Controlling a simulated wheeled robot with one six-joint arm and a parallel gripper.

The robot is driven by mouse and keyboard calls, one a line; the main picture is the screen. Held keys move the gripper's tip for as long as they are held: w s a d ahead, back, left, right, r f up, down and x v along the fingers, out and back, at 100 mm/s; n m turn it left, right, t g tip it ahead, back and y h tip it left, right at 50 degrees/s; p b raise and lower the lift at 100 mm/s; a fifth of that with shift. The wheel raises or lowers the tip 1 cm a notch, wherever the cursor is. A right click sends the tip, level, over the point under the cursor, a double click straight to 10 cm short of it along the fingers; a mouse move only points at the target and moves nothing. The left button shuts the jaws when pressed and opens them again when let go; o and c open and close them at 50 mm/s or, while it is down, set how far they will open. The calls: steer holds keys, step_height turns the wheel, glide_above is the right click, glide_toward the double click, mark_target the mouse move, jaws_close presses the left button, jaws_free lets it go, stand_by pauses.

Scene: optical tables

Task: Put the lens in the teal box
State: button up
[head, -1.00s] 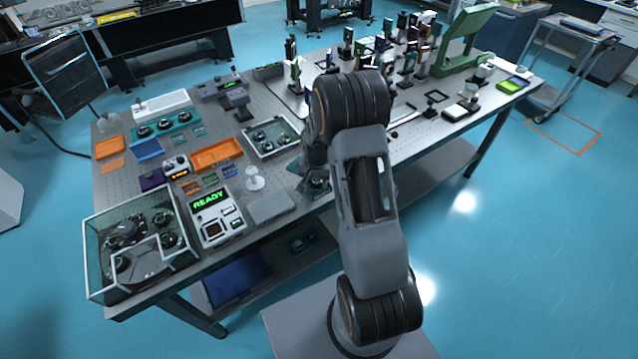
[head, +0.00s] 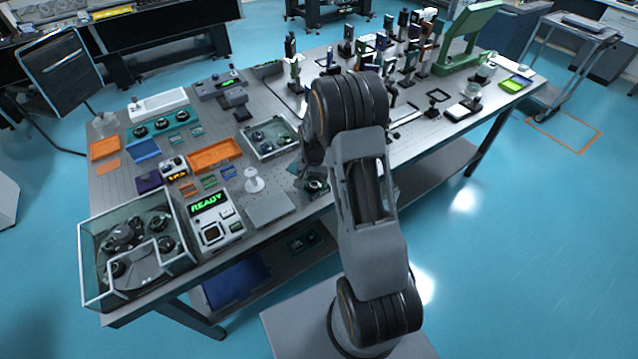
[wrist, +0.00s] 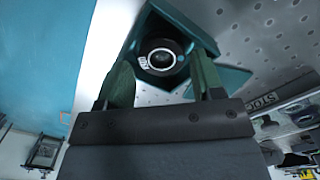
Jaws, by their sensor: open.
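In the wrist view the lens (wrist: 162,55), a round glass in a black mount with a small white label, sits inside the teal box (wrist: 143,24). My gripper (wrist: 163,62) is open, with one green finger on each side of the lens in this view. I cannot tell whether the fingers touch the lens or the box. In the head view my arm hides the gripper. The lens (head: 316,185) shows as a small dark round thing beside my arm, near the table's front edge, and the box is mostly hidden there.
The optical table (head: 115,185) is crowded. A glass-walled case (head: 90,262) with several dark mounts stands at the front left, near a READY device (head: 212,220). A tray (head: 288,149) of lenses lies left of my arm. Several upright optics (head: 410,62) stand at the back right.

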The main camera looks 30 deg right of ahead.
mark_target(313, 181)
steer(key=shift+w+r, duration=0.8)
steer(key=shift+r, duration=0.15)
step_height(313, 181, up, 2)
steer(key=shift+s+d+r, duration=0.1)
steer(key=shift+r, duration=0.05)
steer(key=s+a+r+n+t, duration=0.1)
steer(key=s+a+r+n, duration=0.1)
steer(key=s+r, duration=0.35)
steer(key=s+a+r+n+t, duration=0.1)
steer(key=s+a+r, duration=0.2)
steer(key=r, duration=0.6)
steer(key=s+a+r+n+t, duration=0.3)
steer(key=s+a+r+n, duration=0.1)
steer(key=s, duration=0.6)
steer(key=shift+a+r+n, duration=0.2)
steer(key=shift+r+n, duration=0.2)
steer(key=shift+c, duration=0.4)
